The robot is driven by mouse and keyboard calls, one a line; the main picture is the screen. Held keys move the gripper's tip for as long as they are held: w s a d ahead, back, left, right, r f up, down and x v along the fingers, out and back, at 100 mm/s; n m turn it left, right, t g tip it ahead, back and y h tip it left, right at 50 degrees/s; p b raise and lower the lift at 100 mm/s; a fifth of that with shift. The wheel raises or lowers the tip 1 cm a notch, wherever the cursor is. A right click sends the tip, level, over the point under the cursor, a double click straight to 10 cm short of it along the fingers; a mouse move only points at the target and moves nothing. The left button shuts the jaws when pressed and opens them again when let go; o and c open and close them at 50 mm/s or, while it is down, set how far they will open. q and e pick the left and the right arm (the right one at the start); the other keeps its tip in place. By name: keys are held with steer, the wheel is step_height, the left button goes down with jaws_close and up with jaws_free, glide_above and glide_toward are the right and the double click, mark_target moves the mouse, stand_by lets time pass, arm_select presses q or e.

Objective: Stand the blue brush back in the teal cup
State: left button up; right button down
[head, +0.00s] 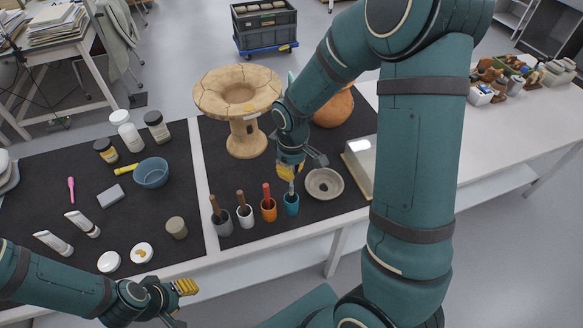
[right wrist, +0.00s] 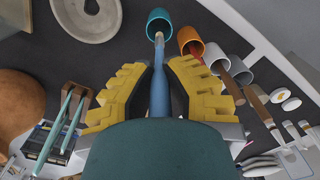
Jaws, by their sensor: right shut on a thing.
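The teal cup (head: 291,208) stands upright on the dark mat at the right end of a row of cups; it also shows at the top of the right wrist view (right wrist: 156,20). My right gripper (head: 290,172) is above it, shut on the blue brush (right wrist: 160,92). The brush points down, and its pale lower end overlaps the cup's mouth; I cannot tell how deep it reaches. The brush's upper end is hidden by my gripper. My left gripper (head: 183,303) is open and empty near the table's front edge, far from the cup.
Beside the teal cup stand an orange cup (head: 268,212), a white cup (head: 246,218) and a grey cup (head: 222,226), each holding a tool. A grey dish (head: 338,181) lies close on the right. A large clay stand (head: 246,138) and a round pot (head: 338,107) are behind.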

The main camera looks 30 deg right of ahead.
steer(key=b, duration=0.4)
glide_above(291, 194)
steer(key=shift+w+d+f, duration=0.1)
steer(key=shift+f, duration=1.2)
steer(key=shift+w+d+f, duration=0.1)
steer(key=shift+f, duration=1.2)
steer(key=shift+f+b, duration=0.7)
steer(key=shift+f, duration=0.35)
steer(key=c, duration=1)
jaws_free()
step_height(291, 194, up, 12)
steer(key=shift+r, duration=0.1)
steer(key=shift+s, duration=0.1)
